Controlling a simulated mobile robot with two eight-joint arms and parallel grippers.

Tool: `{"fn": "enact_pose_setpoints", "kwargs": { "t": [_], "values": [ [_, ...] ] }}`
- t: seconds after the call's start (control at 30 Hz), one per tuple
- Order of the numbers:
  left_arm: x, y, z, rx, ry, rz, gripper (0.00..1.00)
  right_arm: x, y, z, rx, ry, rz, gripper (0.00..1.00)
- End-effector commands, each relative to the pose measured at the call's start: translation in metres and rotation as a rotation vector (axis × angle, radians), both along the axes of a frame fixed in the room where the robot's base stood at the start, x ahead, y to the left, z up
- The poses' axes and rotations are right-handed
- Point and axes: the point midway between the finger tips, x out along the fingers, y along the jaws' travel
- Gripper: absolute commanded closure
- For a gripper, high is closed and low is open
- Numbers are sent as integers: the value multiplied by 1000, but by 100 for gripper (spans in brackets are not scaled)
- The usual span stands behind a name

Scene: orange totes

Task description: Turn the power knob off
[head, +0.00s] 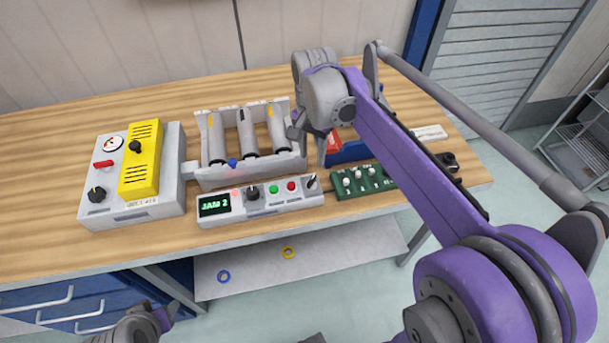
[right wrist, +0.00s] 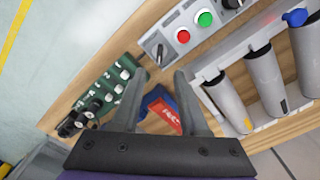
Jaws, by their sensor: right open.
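A light grey control panel (head: 262,207) lies on the bench, its small screen reading "JAM 2". It carries a black knob (head: 253,192), a green button, a red button and a black lever-like switch (head: 311,182) at its right end; the switch also shows in the right wrist view (right wrist: 159,50). Another black knob (head: 96,194) is on the grey box at the left. I cannot read which knob is marked power. My right gripper (head: 308,142) is open and empty above the bench, behind the panel's right end. Part of my left arm (head: 140,325) shows at the bottom; its jaws are unclear.
A grey rack with several rollers (head: 243,140) stands behind the panel. A green board with white knobs (head: 362,181) lies to its right. A blue bin with a red item (right wrist: 163,113) sits below my right fingers. The bench front is clear.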

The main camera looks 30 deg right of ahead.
Motion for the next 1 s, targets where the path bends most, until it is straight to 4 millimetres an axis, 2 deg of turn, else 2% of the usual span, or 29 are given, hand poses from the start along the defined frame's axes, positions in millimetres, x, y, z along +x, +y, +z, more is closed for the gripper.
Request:
{"fn": "enact_pose_setpoints", "kwargs": {
  "t": [0.3, 0.5, 0.9, 1.0],
  "values": [
    [-2, 0, -6, 0, 4, 0, 50, 0, 0, -61, 0, -1, 3, 56],
    [-3, 0, -8, 0, 5, 0, 50, 0, 0, -86, 0, -1, 4, 56],
    [-3, 0, -8, 0, 5, 0, 50, 0, 0, -93, 0, -2, 4, 56],
    [-3, 0, -8, 0, 5, 0, 50, 0, 0, -93, 0, -2, 4, 74]
  ]
}}
